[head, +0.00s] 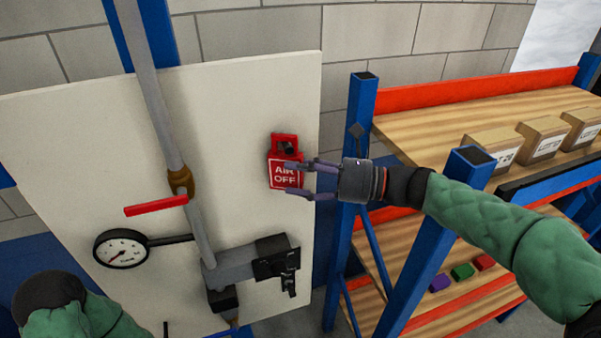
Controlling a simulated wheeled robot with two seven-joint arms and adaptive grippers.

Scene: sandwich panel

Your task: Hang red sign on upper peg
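The red sign (285,177), lettered "AIR OFF" in white, is upright against the right part of the pale panel (235,120). Its red upper part (284,139) has an opening with something dark in it; I cannot tell whether this is a peg. My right gripper (289,178) reaches in from the right. Its fingers are spread apart, one over the sign's upper right part and one along its lower edge; they overlap the sign in view, and contact is unclear. My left arm shows at the bottom left, but its fingers are not visible.
A grey pipe (153,90) with a red lever (156,206), a gauge (121,248) and a black clamp-like fitting (276,257) are on the panel. A blue shelf post (345,210) stands close below my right wrist. Boxes (491,146) stand on the shelf.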

